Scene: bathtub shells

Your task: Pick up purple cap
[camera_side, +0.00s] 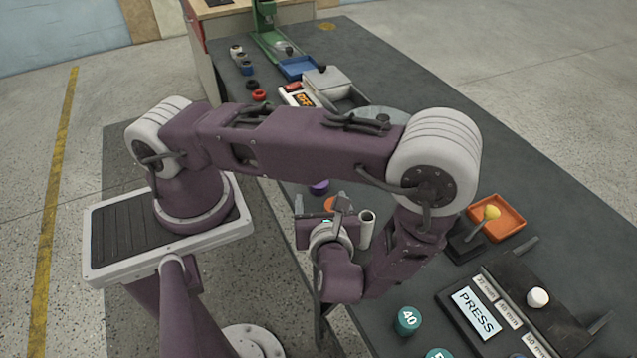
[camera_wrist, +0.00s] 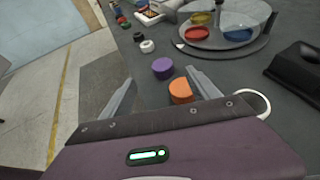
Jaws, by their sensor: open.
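The purple cap (camera_wrist: 162,68) lies on the dark table in the wrist view, just beyond my fingertips. In the side view the purple cap (camera_side: 319,187) shows partly, below my upper arm link. My gripper (camera_wrist: 159,77) is open and empty, its two fingers spread apart and pointing toward the cap. An orange cap (camera_wrist: 181,90) lies nearer than the purple one, close to my right finger and partly hidden by my gripper body. In the side view my gripper (camera_side: 325,212) is low over the table edge, near both caps.
A white ring (camera_wrist: 148,46) and a black one (camera_wrist: 138,36) lie beyond the purple cap. A round tray (camera_wrist: 262,41) with coloured dishes stands farther back. A black object (camera_wrist: 296,66) is at right. The table's left edge is close.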

